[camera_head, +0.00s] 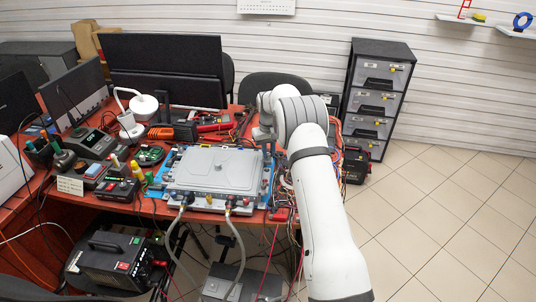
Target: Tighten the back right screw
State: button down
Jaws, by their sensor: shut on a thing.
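A grey lidded box (212,168) lies on a blue mat (267,181) at the front of the red desk. Two hoses (236,240) join fittings on its front edge and hang below the desk. My gripper (266,149) points down at the back right corner of the box, where the back right screw is. It is shut on that screw, as far as I can tell. The fingers hide the screw, and it is too small to make out.
Dark monitors (164,70) stand at the back. A white lamp (143,105), orange-handled tools (172,132) and several instruments crowd the desk's left side. Loose wires (338,180) run along the right edge. A drawer cabinet (378,95) stands behind at right. The tiled floor at right is clear.

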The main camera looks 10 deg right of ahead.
aim_at(268, 153)
jog(key=m+b, duration=0.1)
jog(key=m, duration=0.3)
jog(key=shift+w+r, duration=0.1)
jog(key=shift+m, duration=1.9)
jog(key=shift+a+r, duration=0.1)
jog(key=c, duration=1.7)
grip_release()
jog(key=shift+c, duration=0.2)
jog(key=o, duration=0.4)
notch_tip(268, 153, up, 7)
jog(key=shift+f+b, duration=0.1)
jog(key=shift+b, duration=0.35)
jog(key=shift+r, duration=0.35)
